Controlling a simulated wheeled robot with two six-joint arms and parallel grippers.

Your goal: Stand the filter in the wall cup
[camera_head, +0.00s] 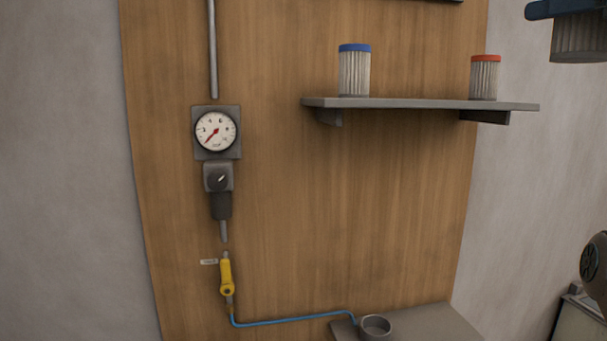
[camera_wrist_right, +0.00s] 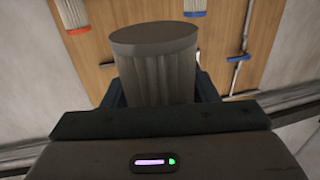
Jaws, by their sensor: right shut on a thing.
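My right gripper (camera_head: 568,9) is at the top right corner of the head view, partly cut off, with dark blue fingers. An open grey round cup (camera_head: 375,327) is low by the board at the bottom edge of the head view. My left gripper is not in view.
A grey shelf (camera_head: 420,103) bears a blue-capped filter (camera_head: 354,70) and a red-capped filter (camera_head: 484,78). A dial gauge (camera_head: 215,131), a yellow valve (camera_head: 226,277) and a blue hose (camera_head: 290,320) are on the wooden board. A grey ledge (camera_head: 430,322) extends beside the cup.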

